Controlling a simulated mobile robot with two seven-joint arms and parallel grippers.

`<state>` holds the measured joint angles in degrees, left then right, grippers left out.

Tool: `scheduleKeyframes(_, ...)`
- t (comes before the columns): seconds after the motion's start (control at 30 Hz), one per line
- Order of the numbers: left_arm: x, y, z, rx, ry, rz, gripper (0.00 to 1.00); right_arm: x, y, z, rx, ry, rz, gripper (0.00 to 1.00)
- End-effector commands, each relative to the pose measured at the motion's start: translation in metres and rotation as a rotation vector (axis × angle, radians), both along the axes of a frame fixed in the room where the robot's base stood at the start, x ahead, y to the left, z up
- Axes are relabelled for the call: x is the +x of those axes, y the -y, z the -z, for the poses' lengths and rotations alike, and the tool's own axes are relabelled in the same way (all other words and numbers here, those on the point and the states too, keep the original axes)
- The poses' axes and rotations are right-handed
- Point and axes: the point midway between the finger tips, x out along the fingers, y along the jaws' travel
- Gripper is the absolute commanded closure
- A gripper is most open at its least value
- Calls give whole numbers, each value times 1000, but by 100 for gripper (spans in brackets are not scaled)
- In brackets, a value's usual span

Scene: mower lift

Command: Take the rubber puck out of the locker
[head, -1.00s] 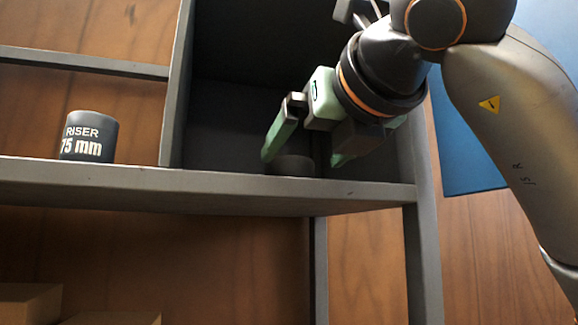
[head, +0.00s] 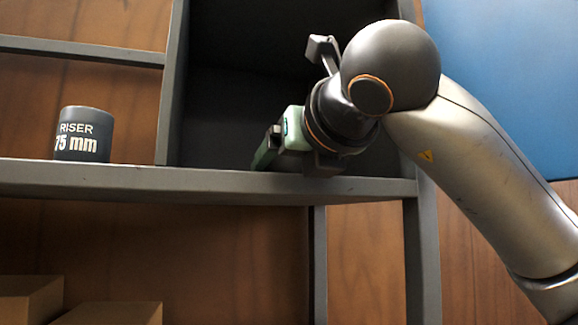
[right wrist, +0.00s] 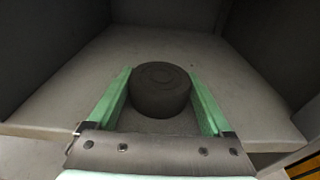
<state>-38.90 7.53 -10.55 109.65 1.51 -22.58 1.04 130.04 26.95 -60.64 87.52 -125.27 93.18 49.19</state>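The rubber puck (right wrist: 161,88) is a dark, low, round block on the grey floor of the locker (right wrist: 245,100). In the right wrist view it sits between the two green fingers of my right gripper (right wrist: 160,85), near their tips. The fingers are spread, one on each side of it; whether either touches it I cannot tell. In the head view my right gripper (head: 284,158) is low inside the locker compartment (head: 225,110), just behind its front edge. The puck is hidden there by the gripper and the front board. My left gripper is in neither view.
A dark riser marked 75 mm (head: 84,135) stands on the shelf in the compartment to the left, beyond an upright divider (head: 172,90). The shelf's front board (head: 200,183) runs below my right gripper. Cardboard boxes (head: 110,313) lie lower left.

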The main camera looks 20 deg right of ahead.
Motion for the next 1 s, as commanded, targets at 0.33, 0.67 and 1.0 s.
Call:
scheduleKeyframes(0.33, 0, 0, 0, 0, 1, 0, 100, 0, 0, 0, 0, 0, 0, 62)
scheduleKeyframes(0.67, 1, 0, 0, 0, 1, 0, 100, -1, 0, -1, 0, 2, 0, 79)
scheduleKeyframes(1.0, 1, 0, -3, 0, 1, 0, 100, -1, 0, -21, 2, 3, -1, 79)
